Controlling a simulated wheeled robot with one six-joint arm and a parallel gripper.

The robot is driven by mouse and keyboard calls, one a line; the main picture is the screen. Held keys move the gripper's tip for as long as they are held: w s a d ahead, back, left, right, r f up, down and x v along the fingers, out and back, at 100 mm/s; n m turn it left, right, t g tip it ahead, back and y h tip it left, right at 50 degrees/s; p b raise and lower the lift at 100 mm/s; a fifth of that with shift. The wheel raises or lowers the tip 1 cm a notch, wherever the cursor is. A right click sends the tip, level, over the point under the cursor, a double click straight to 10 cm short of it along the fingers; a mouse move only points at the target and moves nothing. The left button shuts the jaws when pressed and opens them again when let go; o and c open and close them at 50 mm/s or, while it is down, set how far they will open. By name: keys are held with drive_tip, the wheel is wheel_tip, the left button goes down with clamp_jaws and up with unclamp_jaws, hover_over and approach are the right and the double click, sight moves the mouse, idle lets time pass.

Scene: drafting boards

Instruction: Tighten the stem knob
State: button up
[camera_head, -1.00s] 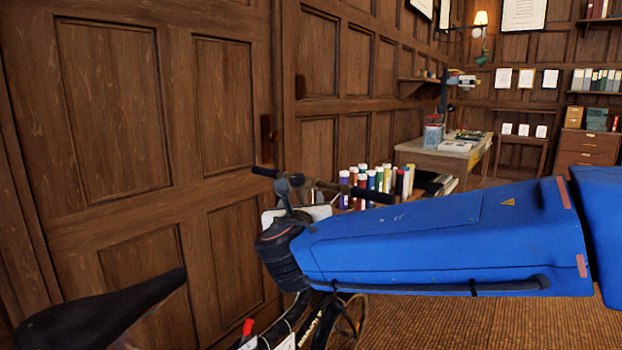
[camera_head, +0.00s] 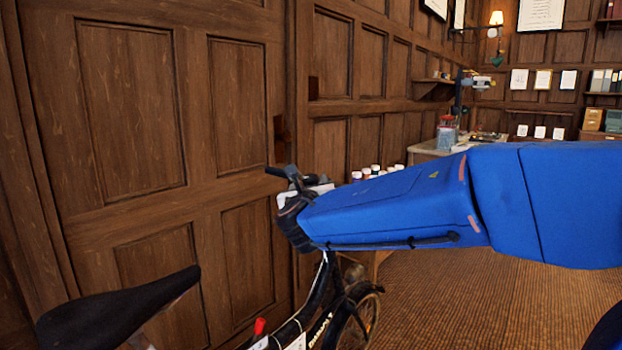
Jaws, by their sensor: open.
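A black bicycle stands in front of the wood panelling, with its saddle (camera_head: 120,310) at the lower left and its frame (camera_head: 318,310) and front wheel (camera_head: 362,315) at the lower middle. The left handlebar grip (camera_head: 276,171) shows above the end of my blue arm. The other grip is hidden behind the arm. The stem knob cannot be made out; my arm and gripper cover the area around the stem. My gripper (camera_head: 292,215), dark and at the arm's end, is open close to the handlebar. Its fingertips are not clear, and I cannot tell whether it touches anything.
A panelled wall and door (camera_head: 130,110) stand close behind the bicycle. Several white-capped bottles (camera_head: 375,170) show just above my arm. A desk (camera_head: 425,153) stands farther back. The brown carpet (camera_head: 460,310) at the lower right is clear.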

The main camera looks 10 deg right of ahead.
sight(311, 177)
drive_tip(key=shift+x, duration=3.15)
drive_tip(key=shift+c, duration=0.7)
drive_tip(key=c, duration=0.9)
